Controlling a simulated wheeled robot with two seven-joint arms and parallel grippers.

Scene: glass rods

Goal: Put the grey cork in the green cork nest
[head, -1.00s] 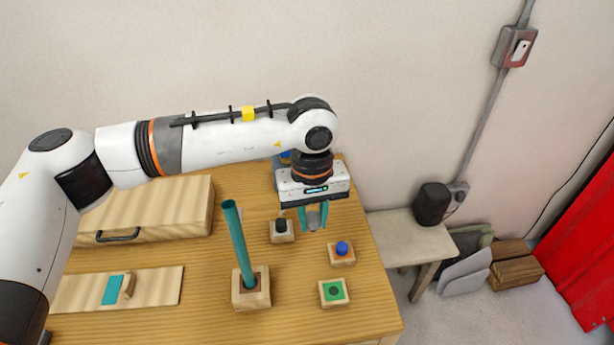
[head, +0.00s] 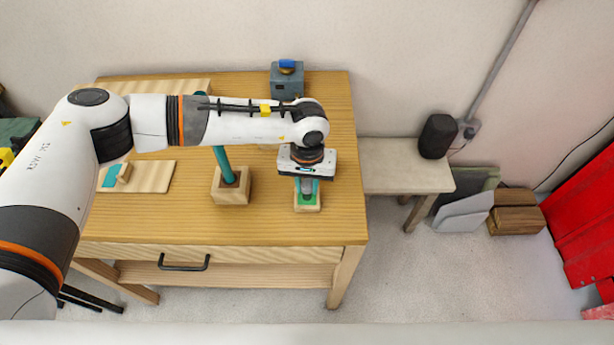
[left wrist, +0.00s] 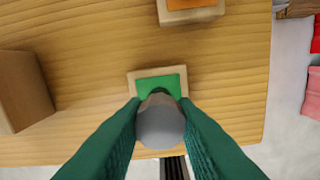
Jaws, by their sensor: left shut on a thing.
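My left gripper (head: 307,188) points down over the green cork nest (head: 307,208), near the table's front right. Its teal fingers are shut on the grey cork (left wrist: 161,122), a rounded grey piece. In the left wrist view the cork overlaps the near part of the nest's green top (left wrist: 158,85). In the head view the cork (head: 307,186) shows between the fingers, just above or at the nest. I cannot tell whether it touches the nest or sits in its hole. My right gripper is not in view.
A wooden block (head: 230,190) with a tall teal rod (head: 222,160) stands left of the gripper. A block with an orange top (left wrist: 190,12) shows in the left wrist view. A grey box (head: 287,82) stands at the back. The table's front edge is close to the nest.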

